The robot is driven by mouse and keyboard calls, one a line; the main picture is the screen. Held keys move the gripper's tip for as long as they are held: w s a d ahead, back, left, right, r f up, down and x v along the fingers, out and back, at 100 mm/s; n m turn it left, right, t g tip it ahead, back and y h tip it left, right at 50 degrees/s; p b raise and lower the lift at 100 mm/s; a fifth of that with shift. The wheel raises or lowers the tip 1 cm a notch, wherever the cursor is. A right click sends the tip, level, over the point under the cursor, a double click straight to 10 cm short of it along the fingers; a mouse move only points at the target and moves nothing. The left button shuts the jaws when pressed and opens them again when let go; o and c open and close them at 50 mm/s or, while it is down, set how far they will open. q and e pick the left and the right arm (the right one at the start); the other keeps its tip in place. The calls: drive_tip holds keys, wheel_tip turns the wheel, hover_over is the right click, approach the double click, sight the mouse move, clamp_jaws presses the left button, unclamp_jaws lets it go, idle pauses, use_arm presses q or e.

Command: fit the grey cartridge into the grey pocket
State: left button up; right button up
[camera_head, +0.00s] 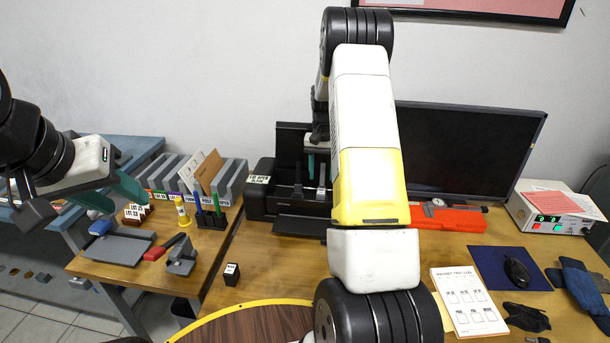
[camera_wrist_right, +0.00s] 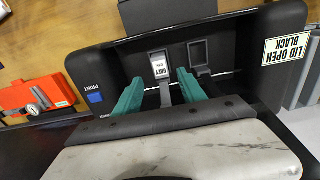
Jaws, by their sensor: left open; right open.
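The black printer (camera_head: 262,205) stands open at the back of the desk; its carriage shows in the right wrist view. There a grey piece labelled GREY (camera_wrist_right: 159,66) stands upright in the carriage, between my right fingers. It looks like the grey cartridge at the grey pocket, but I cannot tell how deep it sits. A dark pocket (camera_wrist_right: 199,54) is beside it. My right gripper (camera_wrist_right: 162,84) is open, its teal fingers either side of the grey piece with gaps visible. My left gripper (camera_head: 112,193) is open and empty above the left bench.
A small black labelled block (camera_head: 231,274) stands on the desk in front of the printer. A monitor (camera_head: 465,150) and red caliper case (camera_head: 448,218) are to the right.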

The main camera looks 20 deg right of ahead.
drive_tip(key=s+a+r+n+t, duration=0.1)
drive_tip(key=s+a+r, duration=0.2)
drive_tip(key=r, duration=0.5)
drive_tip(key=s+a+r+t, duration=0.1)
drive_tip(key=s+a+r, duration=0.15)
drive_tip(key=r, duration=0.65)
drive_tip(key=s+a+r+n+t, duration=0.1)
drive_tip(key=s+a, duration=0.3)
drive_tip(key=s, duration=0.4)
drive_tip(key=s+a+r+n+t+y, duration=0.1)
drive_tip(key=s+a+r+n, duration=0.1)
drive_tip(key=s, duration=0.7)
drive_tip(key=s+a+r+n+t+y, duration=0.1)
drive_tip(key=s+a+r, duration=0.3)
drive_tip(key=s, duration=0.5)
drive_tip(key=shift+s+a+n+t, duration=0.25)
drive_tip(key=shift+a+n+t, duration=0.15)
drive_tip(key=shift+a+t, duration=0.3)
